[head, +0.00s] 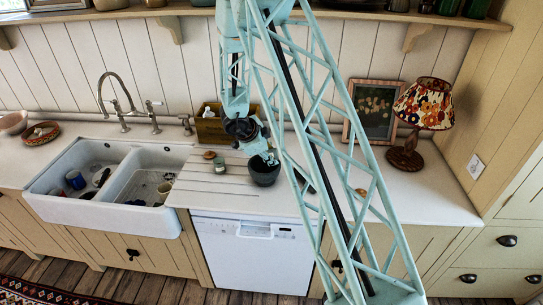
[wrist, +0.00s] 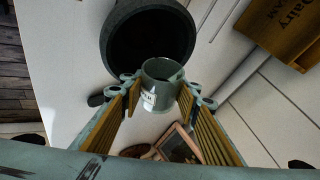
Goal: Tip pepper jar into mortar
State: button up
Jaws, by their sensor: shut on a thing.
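The pepper jar (wrist: 158,97) is a small grey-green pot with a pale, partly readable label. In the wrist view it sits between the two fingers of my gripper (wrist: 160,93), which are shut on it. Its open mouth faces the dark round mortar (wrist: 118,48). In the head view the mortar (head: 264,176) stands on the counter, and the jar (head: 269,158) shows as a small pale green shape at its rim. My gripper is just above and beside the mortar there, partly hidden by my arm. I cannot see any pepper or what lies inside the mortar.
A wooden crate (head: 212,128) stands behind my gripper. A small jar (head: 219,164) and a round lid (head: 209,155) are left of the mortar. The double sink (head: 112,183) is further left. A framed picture (head: 373,108) and a lamp (head: 425,104) stand at right.

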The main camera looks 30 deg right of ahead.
jog(key=shift+s+d+r+m+y+p, duration=0.15)
jog(key=shift+r+m+y+p, duration=0.2)
jog(key=shift+y, duration=0.55)
jog(key=shift+r+t+y, duration=0.25)
jog(key=shift+t+y, duration=0.25)
jog(key=shift+y, duration=0.6)
